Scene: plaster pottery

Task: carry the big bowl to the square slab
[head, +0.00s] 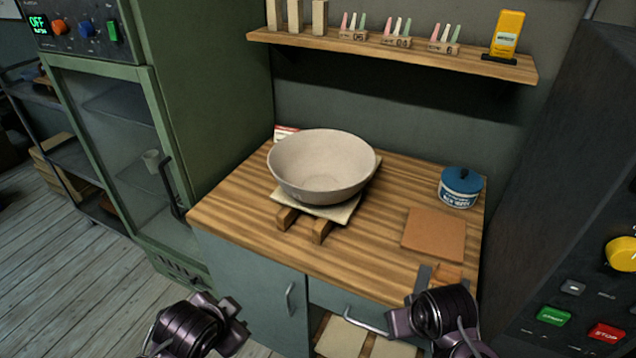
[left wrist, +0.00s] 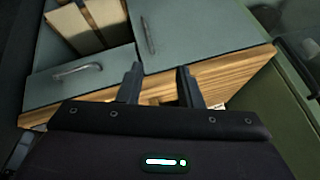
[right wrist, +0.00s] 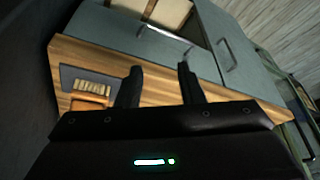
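The big bowl (head: 322,165), pale and wide, stands upright on a thin pale board (head: 335,212) at the middle of the wooden counter. The board rests on two wooden blocks (head: 303,222). A flat terracotta-coloured square slab (head: 434,236) lies bare on the counter to the right of the bowl. My left gripper (head: 233,310) is in front of the counter, low and left, apart from the bowl. Its fingers are open and empty in the left wrist view (left wrist: 160,85). My right gripper (head: 420,305) is near the counter's front right edge, open and empty in the right wrist view (right wrist: 160,85).
A blue-lidded jar (head: 460,188) stands behind the slab. A dark plate with a small orange-brown item (right wrist: 85,88) lies at the counter's front right corner. A shelf (head: 390,55) hangs above. A green cabinet (head: 210,90) stands left, a dark machine (head: 570,200) right.

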